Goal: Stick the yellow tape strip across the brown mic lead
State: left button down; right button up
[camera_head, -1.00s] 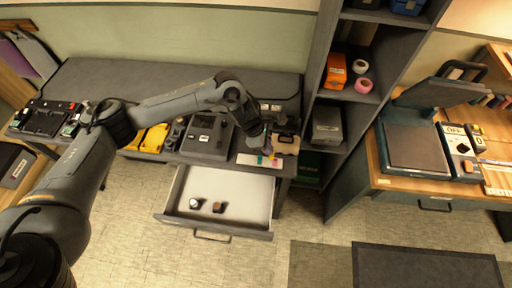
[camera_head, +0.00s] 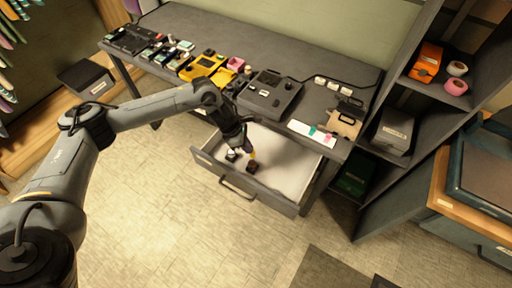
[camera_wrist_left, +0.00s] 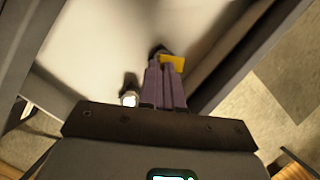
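My left gripper (camera_head: 245,147) is inside the open drawer. Its purple fingers (camera_wrist_left: 164,84) are close together in the left wrist view, shut on the yellow tape strip (camera_wrist_left: 173,62). The strip also shows as a small yellow spot (camera_head: 252,155) at the fingertips in the head view. A small dark item with a brownish top (camera_head: 252,167), likely the brown mic lead, lies in the drawer just below the strip. In the wrist view it (camera_wrist_left: 157,51) is partly hidden; I cannot tell whether the strip touches it. My right gripper is not in view.
A white-topped item (camera_head: 233,155) sits in the drawer (camera_head: 290,170), left of the brown one. A white card (camera_head: 300,127) with teal and pink strips lies on the desk edge above. The drawer's right part is empty. A shelf unit (camera_head: 430,110) stands at right.

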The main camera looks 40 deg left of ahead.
pick_arm(q)
jog(key=shift+a+f+b, duration=0.1)
jog(key=shift+f+b, duration=1.5)
jog(key=shift+f, duration=1.2)
jog(key=shift+f+b, duration=0.6)
jog(key=shift+b, duration=0.25)
dwell(0.5)
